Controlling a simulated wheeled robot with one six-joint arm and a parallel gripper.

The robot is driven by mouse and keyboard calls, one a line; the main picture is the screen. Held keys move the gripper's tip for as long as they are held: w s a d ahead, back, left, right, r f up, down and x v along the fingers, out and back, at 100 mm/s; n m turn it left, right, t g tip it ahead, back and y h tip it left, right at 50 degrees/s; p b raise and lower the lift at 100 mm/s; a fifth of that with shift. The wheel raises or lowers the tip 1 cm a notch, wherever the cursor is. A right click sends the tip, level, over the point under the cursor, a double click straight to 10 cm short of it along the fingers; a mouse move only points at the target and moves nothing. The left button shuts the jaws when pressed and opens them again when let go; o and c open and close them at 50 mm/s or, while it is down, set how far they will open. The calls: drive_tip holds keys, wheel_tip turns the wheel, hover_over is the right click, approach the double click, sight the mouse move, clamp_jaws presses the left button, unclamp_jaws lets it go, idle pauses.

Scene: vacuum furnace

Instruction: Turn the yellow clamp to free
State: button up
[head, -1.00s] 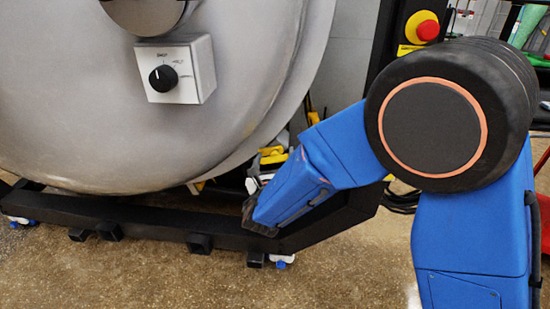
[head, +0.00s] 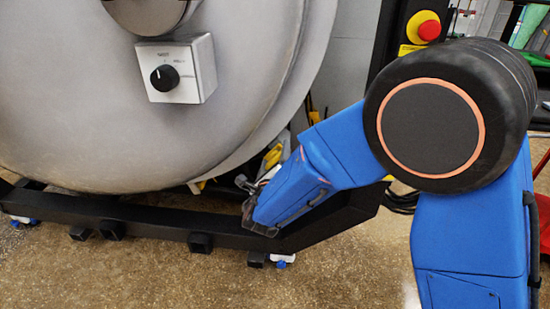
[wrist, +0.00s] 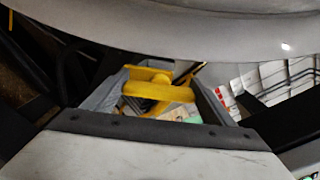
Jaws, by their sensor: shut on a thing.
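The yellow clamp (wrist: 147,89) shows in the middle of the wrist view, under the curved grey metal edge. My gripper (wrist: 158,92) has its grey fingers on either side of it and is shut on it. In the head view, part of the yellow clamp (head: 272,157) shows tilted below the right side of the large round door. My gripper (head: 246,184) is beside it at the end of my blue arm, and the arm hides much of the contact.
The grey round door (head: 110,110) carries a small box with a black knob (head: 165,78). A black frame (head: 150,227) runs low along the floor. A red emergency button (head: 428,29) is at upper right. The floor in front is clear.

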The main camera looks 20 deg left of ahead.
idle(0.4)
drive_tip(key=o, duration=1)
drive_tip(key=shift+o, duration=0.2)
drive_tip(key=shift+s, duration=0.1)
drive_tip(key=v, duration=1.7)
drive_tip(key=shift+s+d, duration=0.1)
